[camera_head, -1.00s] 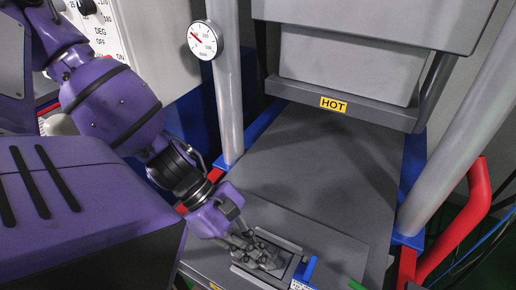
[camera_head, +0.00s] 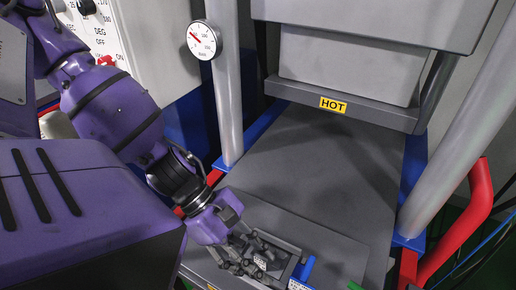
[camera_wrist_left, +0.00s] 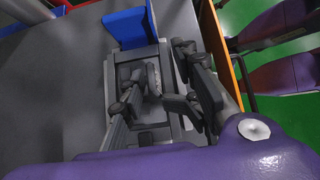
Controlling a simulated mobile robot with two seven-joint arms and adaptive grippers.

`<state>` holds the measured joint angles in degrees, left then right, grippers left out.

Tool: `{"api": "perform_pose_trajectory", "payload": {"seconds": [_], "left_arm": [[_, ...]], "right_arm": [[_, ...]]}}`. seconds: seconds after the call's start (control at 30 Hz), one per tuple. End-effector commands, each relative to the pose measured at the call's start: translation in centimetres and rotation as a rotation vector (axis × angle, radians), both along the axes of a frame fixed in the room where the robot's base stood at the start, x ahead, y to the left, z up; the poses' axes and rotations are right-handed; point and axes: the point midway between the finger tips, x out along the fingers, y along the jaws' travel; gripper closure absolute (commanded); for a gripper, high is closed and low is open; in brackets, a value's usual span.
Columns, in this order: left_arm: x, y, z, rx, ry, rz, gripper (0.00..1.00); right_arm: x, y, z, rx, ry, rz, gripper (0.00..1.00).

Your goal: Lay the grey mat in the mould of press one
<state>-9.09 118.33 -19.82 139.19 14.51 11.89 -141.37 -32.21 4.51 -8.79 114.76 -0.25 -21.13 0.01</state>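The mould (camera_head: 294,262) is a grey metal frame with a blue tab (camera_head: 306,268), set on the press plate at the bottom of the head view. In the left wrist view the mould (camera_wrist_left: 166,62) also shows with its blue tab (camera_wrist_left: 126,27). My left gripper (camera_head: 252,257) is low over the mould, its fingers spread apart. It shows open in the left wrist view (camera_wrist_left: 160,100). A pale speckled patch (camera_wrist_left: 146,138) shows between the fingers; I cannot tell if it belongs to the grey mat. The mat's outline is not clear among the grey parts. My right gripper is out of view.
The press plate (camera_head: 320,150) runs back under the upper block with a HOT label (camera_head: 333,105). Grey columns stand on both sides, the left one with a gauge (camera_head: 203,39). A red bent bar (camera_head: 478,205) is at right. The plate behind the mould is clear.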

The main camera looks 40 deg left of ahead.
Motion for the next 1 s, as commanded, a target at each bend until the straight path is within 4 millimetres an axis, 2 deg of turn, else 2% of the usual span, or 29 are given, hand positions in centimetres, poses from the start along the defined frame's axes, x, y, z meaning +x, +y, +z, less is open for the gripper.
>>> {"api": "perform_pose_trajectory", "payload": {"seconds": [0.03, 0.43, 0.53, 0.8, 1.0], "left_arm": [[0.2, 0.7, -0.5, 0.019, -0.002, 0.009, 0.76], [0.3, 0.6, 0.4, 0.018, -0.007, 0.007, 0.76], [0.4, 0.7, 1.8, 0.017, -0.013, 0.006, 0.76], [-0.6, 4.8, 6.9, 0.013, -0.028, 0.005, 0.76], [-1.4, 7.2, 9.1, 0.009, -0.021, 0.004, 0.76]], "right_arm": [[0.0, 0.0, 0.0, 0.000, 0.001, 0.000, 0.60], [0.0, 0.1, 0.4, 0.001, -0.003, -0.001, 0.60], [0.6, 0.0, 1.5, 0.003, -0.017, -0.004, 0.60], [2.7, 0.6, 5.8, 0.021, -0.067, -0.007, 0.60], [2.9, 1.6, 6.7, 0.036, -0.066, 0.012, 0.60]]}}
